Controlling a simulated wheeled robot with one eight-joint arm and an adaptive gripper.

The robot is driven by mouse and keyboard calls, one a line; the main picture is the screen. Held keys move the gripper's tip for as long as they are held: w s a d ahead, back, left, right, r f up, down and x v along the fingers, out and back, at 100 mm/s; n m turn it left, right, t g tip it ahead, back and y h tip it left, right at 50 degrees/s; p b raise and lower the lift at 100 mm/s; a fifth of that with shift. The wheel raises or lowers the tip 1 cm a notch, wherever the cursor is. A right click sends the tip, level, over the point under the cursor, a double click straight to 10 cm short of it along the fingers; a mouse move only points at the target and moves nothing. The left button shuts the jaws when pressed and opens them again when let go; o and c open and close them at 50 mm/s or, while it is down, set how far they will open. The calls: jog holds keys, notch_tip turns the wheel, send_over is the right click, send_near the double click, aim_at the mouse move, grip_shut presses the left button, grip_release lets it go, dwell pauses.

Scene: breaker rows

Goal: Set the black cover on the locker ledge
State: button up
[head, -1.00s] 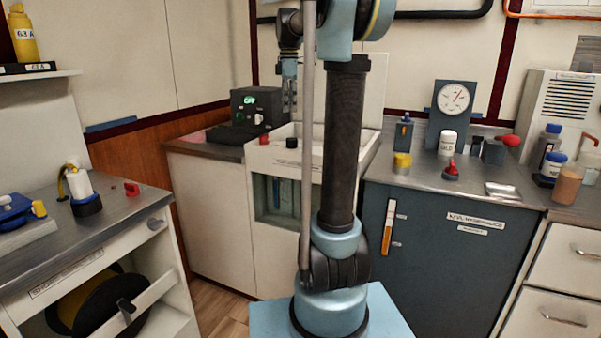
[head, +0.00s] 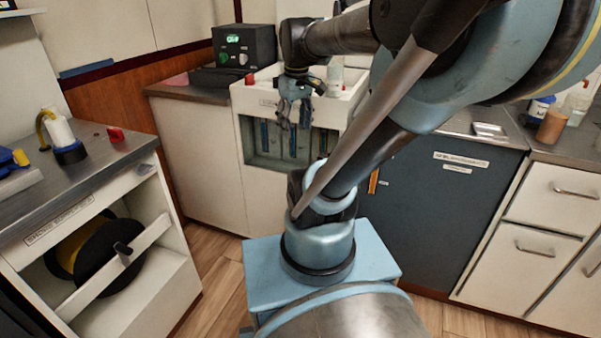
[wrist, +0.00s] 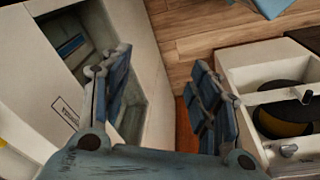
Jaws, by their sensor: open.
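My gripper (head: 293,122) hangs open in front of the white sink unit (head: 252,160) with the open recess. In the wrist view my two fingers (wrist: 160,95) are spread, with only wood floor and cabinet sides seen between them. A flat black piece (head: 214,77) lies on the counter left of the sink, in front of the black box; I cannot tell whether it is the black cover. A dark grey locker (head: 440,215) with white labels stands to the right, behind my arm. My arm hides part of its top, and I cannot make out which ledge is meant.
A black box with a green display (head: 244,46) stands on the back counter. At the left a bench (head: 100,165) holds a white bottle (head: 57,128) and a red piece (head: 115,134); a reel (head: 103,262) sits below. White drawers (head: 555,205) stand at the right. Wood floor (head: 215,285) shows between.

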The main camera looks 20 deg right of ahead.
jog(key=s+f+m, duration=0.4)
jog(key=s+f, duration=0.4)
jog(key=f, duration=0.4)
jog(key=shift+s+m+t, duration=0.2)
jog(key=shift+m+t, duration=0.1)
jog(key=shift+m, duration=0.1)
